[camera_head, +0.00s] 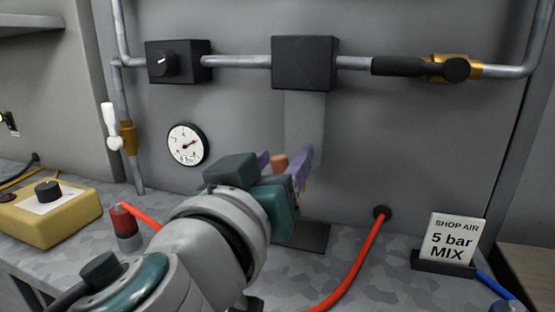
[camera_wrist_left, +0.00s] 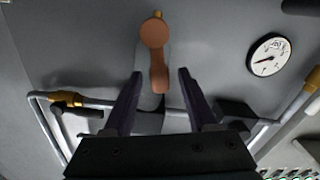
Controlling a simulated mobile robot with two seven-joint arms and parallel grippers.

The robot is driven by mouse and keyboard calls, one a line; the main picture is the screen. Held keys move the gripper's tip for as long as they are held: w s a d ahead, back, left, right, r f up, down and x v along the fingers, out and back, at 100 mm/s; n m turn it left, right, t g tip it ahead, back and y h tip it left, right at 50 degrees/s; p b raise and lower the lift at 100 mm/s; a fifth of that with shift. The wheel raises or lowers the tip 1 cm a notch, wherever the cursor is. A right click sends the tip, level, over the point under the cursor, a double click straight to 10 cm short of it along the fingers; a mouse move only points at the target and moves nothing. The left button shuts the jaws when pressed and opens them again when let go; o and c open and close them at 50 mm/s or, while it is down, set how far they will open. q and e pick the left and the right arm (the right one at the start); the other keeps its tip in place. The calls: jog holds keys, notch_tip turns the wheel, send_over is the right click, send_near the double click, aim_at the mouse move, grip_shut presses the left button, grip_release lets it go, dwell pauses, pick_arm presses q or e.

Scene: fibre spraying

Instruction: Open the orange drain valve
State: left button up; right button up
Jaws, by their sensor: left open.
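The orange drain valve (camera_wrist_left: 154,35) shows in the left wrist view as a round knob with a short lever in front of the grey wall. The lever's end appears between my left fingertips. In the head view only a small orange part (camera_head: 279,163) shows past my gripper. My left gripper (camera_head: 284,162) is open, its two purple fingers apart. In the wrist view the fingers (camera_wrist_left: 160,84) stand on either side of the lever's end, with gaps visible on both sides. I cannot tell how deep the lever sits between them. My right gripper is not in view.
A black box (camera_head: 304,62) sits on the pipe above. A black-handled brass valve (camera_head: 455,68) is at right, a white-handled one (camera_head: 110,127) at left. A gauge (camera_head: 187,144), yellow box (camera_head: 45,212), red hose (camera_head: 355,262) and sign (camera_head: 452,240) are around.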

pick_arm(q)
grip_shut()
dwell(0.3)
jog(key=shift+s+d+r+m, duration=0.15)
jog(key=shift+d+m, duration=0.2)
jog(key=shift+m, duration=0.4)
jog(key=shift+s+d+f+m, duration=0.1)
jog(key=shift+d+m, duration=0.2)
jog(key=shift+m, duration=0.45)
grip_release()
